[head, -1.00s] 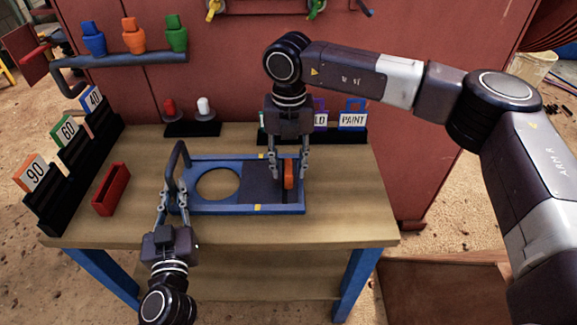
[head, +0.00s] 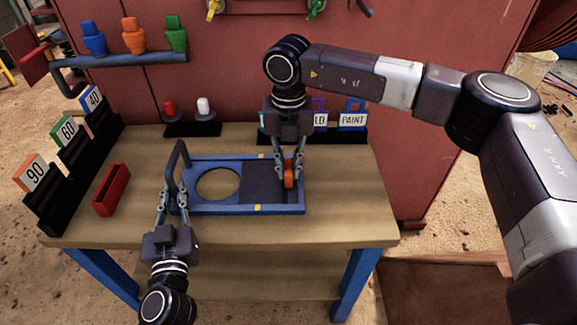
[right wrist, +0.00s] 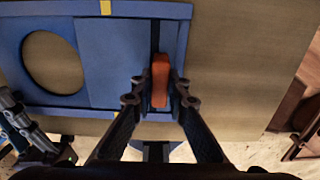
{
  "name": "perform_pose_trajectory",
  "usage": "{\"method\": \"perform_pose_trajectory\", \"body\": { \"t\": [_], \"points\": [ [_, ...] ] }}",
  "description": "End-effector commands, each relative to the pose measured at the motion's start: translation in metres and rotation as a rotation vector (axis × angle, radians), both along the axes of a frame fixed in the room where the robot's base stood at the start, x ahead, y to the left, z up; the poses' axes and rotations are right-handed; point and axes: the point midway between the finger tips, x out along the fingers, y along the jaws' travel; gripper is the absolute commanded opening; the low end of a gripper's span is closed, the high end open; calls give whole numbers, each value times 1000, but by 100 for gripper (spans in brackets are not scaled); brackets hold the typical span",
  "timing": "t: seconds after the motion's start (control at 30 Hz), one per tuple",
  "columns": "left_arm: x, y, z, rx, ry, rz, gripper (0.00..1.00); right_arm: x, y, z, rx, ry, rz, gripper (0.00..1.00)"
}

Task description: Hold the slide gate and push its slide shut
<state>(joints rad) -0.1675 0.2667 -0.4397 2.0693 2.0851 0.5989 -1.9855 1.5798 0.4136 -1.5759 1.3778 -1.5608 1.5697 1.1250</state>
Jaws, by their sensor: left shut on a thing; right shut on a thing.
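The slide gate (head: 222,209) is a blue frame lying flat on the workbench, with a round hole at its left and yellow marks on its long edges. Its dark slide plate (head: 262,181) lies right of the hole, and the hole is uncovered. An orange knob (head: 288,177) stands at the plate's right end; it also shows in the right wrist view (right wrist: 160,80). My right gripper (head: 288,172) comes from above and is shut on the orange knob. My left gripper (head: 173,190) is shut on the upright handle (head: 179,158) at the frame's left end.
A red tray (head: 111,190) and numbered black racks (head: 80,150) stand at the bench's left. A small stand with red and white pegs (head: 192,128) and labelled padlocks (head: 352,115) are at the back. The bench (head: 350,205) is bare right of the gate.

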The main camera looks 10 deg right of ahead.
Motion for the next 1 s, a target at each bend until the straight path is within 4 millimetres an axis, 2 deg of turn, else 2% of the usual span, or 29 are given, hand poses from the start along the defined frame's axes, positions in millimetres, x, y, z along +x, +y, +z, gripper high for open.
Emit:
{"method": "perform_pose_trajectory", "body": {
  "t": [0.13,0.4,0.6,0.73,1.0],
  "points": [
    [0,0,0,1,0,0,0,3,20,1,3,-1,3,0],
    [0,-1,0,0,-1,-3,0,13,82,1,7,-3,4,0],
    [0,-2,0,-1,-1,-5,0,18,115,1,8,-3,2,0],
    [0,-2,0,-1,-1,-6,0,20,124,2,8,-4,2,0],
    [-1,-3,0,-2,-1,-8,0,20,126,2,10,-4,2,0]
  ]
}}
